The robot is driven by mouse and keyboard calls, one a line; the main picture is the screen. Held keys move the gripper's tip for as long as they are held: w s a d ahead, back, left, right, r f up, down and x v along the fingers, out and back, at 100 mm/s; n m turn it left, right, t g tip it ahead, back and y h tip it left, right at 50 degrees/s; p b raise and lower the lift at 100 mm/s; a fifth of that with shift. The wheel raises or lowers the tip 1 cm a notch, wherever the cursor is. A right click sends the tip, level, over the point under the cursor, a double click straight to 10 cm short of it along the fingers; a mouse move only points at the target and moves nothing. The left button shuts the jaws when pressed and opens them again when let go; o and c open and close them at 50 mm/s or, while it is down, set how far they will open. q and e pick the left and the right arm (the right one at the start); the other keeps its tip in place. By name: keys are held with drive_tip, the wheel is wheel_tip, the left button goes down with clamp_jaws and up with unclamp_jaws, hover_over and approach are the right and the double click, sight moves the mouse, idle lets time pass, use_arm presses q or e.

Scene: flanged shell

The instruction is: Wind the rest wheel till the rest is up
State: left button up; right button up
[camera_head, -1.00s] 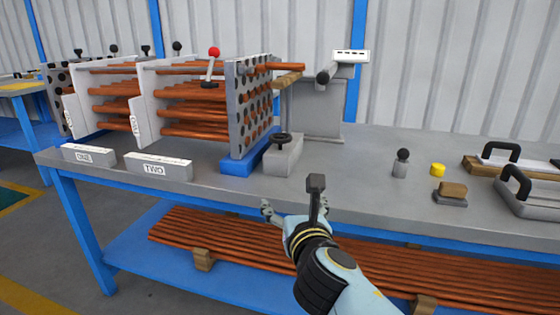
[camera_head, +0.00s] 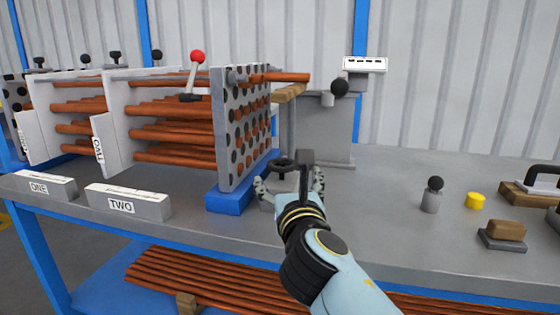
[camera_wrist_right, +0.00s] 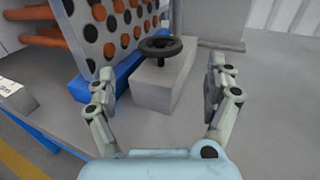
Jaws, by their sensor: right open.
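The rest wheel is a small black handwheel (camera_wrist_right: 160,46) on top of a grey block (camera_wrist_right: 160,84), seen in the right wrist view between and beyond my fingers. In the head view the wheel (camera_head: 283,163) shows just left of my right gripper (camera_head: 290,184), which hides most of the block. My right gripper, open and empty in the wrist view (camera_wrist_right: 163,92), points at the block and appears apart from the wheel. The wooden rest (camera_head: 288,94) sits behind the wheel, beside the perforated plate (camera_head: 240,130), under a protruding copper tube. My left gripper is out of view.
A red-knobbed lever (camera_head: 197,60) stands above the tube bundle at left. Blocks labelled ONE (camera_head: 45,186) and TWO (camera_head: 128,201) lie near the front edge. The bench between is clear.

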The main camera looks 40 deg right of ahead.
sight(282, 161)
drive_tip(key=b+x, duration=0.1)
drive_tip(key=x, duration=0.8)
drive_tip(key=shift+w+d+r, duration=0.1)
drive_tip(key=shift+w+d, duration=0.05)
drive_tip(key=shift+w, duration=0.2)
drive_tip(key=shift+c, duration=0.2)
drive_tip(key=c, duration=1.1)
drive_tip(key=shift+m+g+h+b, duration=0.35)
drive_tip(key=shift+m+h, duration=0.15)
drive_tip(key=shift+h, duration=0.5)
drive_tip(key=o, duration=1.1)
